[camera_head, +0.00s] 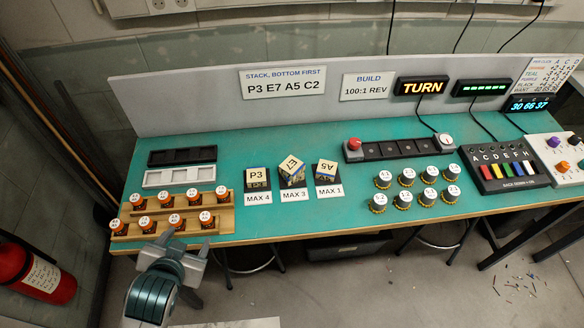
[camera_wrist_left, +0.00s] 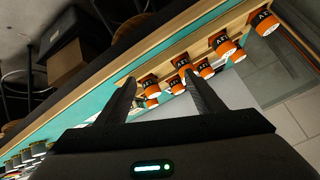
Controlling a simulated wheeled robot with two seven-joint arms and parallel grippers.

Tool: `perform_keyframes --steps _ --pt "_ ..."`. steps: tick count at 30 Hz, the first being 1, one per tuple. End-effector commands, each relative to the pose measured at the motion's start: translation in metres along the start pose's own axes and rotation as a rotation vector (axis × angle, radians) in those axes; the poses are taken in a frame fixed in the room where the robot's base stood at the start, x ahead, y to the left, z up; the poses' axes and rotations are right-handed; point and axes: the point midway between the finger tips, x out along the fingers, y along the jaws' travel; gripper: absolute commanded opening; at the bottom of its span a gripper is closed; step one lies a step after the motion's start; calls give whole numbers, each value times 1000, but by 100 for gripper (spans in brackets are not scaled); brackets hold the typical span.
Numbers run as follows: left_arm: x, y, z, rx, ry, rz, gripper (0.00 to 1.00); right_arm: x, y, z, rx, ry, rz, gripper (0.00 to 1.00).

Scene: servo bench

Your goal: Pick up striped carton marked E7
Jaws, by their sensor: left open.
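The carton marked E7 (camera_head: 292,171) stands on the bench in the head view, turned at an angle, above a label reading MAX 3. The carton marked P3 (camera_head: 257,178) is to its left and the carton marked A5 (camera_head: 326,171) to its right, each on a dark pad. My left gripper (camera_head: 182,247) is open and empty, in front of the bench's front edge, below and left of the cartons. In the left wrist view its two fingers (camera_wrist_left: 160,100) are apart, with nothing between them. My right gripper is not in view.
A wooden rack (camera_head: 222,216) with several orange-and-white cylinders is close to my left gripper; the cylinders (camera_wrist_left: 222,42) show in the wrist view. Several black-and-yellow knobs (camera_head: 407,178) stand right of the cartons. Two trays (camera_head: 180,177) lie behind the rack. Teal bench (camera_head: 270,215) is bare before the cartons.

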Motion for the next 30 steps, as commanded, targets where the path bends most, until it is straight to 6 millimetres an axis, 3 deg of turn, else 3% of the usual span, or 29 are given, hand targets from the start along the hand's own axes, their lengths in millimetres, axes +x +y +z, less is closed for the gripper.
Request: perform_keyframes --steps 1,7,20,23,30 --pt "-1 8 19 -20 -55 25 62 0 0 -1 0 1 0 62" --pt "11 42 86 -74 -237 111 62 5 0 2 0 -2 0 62" --pt "92 84 169 -70 -326 155 62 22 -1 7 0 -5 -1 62" --pt "118 100 204 -67 -355 169 62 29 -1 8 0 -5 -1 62" --pt "181 147 319 -67 -440 209 62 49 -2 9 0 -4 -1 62"
